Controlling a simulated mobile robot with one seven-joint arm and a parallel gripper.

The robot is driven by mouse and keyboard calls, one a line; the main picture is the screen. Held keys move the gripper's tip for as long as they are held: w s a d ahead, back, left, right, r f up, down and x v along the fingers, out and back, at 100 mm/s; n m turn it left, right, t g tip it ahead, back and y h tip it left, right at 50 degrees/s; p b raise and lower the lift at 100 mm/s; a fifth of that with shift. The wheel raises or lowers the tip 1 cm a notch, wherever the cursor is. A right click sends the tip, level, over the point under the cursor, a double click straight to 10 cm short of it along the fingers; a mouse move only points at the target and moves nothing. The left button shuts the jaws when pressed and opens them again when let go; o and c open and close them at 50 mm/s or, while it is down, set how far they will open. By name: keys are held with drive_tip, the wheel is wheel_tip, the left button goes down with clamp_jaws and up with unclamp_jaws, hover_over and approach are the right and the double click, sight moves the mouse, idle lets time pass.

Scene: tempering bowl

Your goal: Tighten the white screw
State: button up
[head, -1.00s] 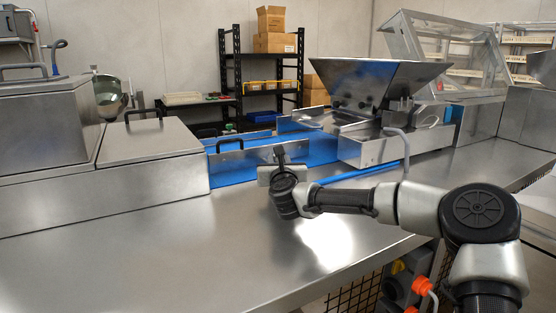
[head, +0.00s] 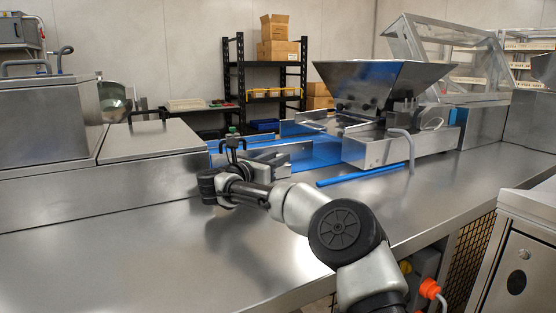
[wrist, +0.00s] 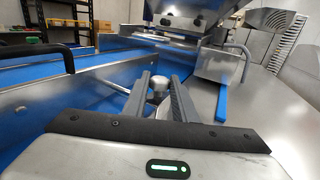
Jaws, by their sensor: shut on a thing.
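My gripper (head: 285,162) is at the near side of the blue conveyor, by its metal side guard, with its fingers pointing right. In the wrist view my two grey fingers (wrist: 158,90) reach forward on both sides of a small pale, round-headed knob, which looks like the white screw (wrist: 158,83). The fingers are shut on it. Its lower part is partly hidden between the fingers. I cannot make out the screw in the head view, where my gripper covers that spot.
The blue conveyor belt (head: 322,151) runs behind my gripper. A metal hopper machine (head: 375,82) stands to the right, with a blue rod (head: 355,176) on the steel table (head: 150,240) before it. A black guard handle (wrist: 40,54) is close on the left. The front table is clear.

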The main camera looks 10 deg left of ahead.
drive_tip(key=shift+m+g+h, duration=0.4)
drive_tip(key=shift+m+h, duration=0.1)
drive_tip(key=shift+h, duration=0.1)
drive_tip(key=o, duration=1)
drive_tip(key=shift+a, duration=0.1)
wheel_tip(320, 180, up, 10)
drive_tip(key=p, duration=0.3)
